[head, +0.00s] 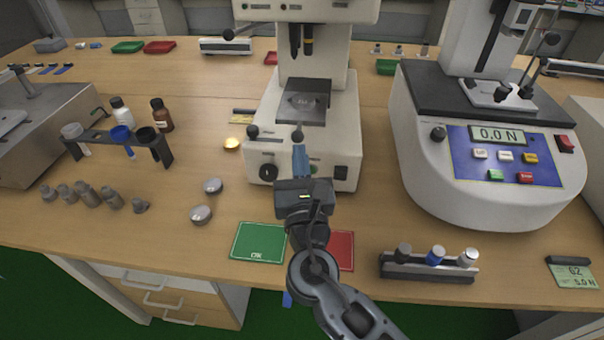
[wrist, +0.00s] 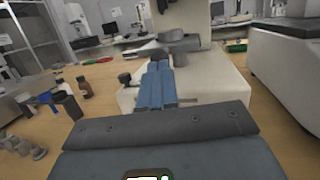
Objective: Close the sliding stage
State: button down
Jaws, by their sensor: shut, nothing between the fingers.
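The sliding stage appears to be the dark square plate (head: 306,112) on the base of the white microscope-like instrument (head: 345,120) in the middle of the bench. A small part sits on the plate. In the wrist view the dark stage (wrist: 182,57) stands beyond the fingers, partly hidden by them. My gripper (head: 299,149) has its blue fingers together and empty, at the front of the instrument base. A dark round knob (head: 297,132) shows just beyond the fingertips; I cannot tell whether they touch it. In the wrist view my fingertips (wrist: 156,66) point toward the stage.
A white force tester (head: 440,185) reading 0.0 N stands to the right. A dark rack (head: 110,140) with vials and bottles is on the left. Green and red mats (head: 259,242) and a vial rack (head: 428,272) lie along the front edge.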

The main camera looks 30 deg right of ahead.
aim_at(307, 121)
jog(key=shift+w+d, duration=0.2)
jog(key=shift+w, duration=0.25)
jog(key=w+d, duration=0.4)
jog(key=w, duration=0.1)
jog(key=w+d, duration=0.1)
jog(key=w, duration=0.2)
jog(key=shift+d, duration=0.4)
jog(key=shift+w+d+r, duration=0.2)
jog(key=shift+d, duration=0.05)
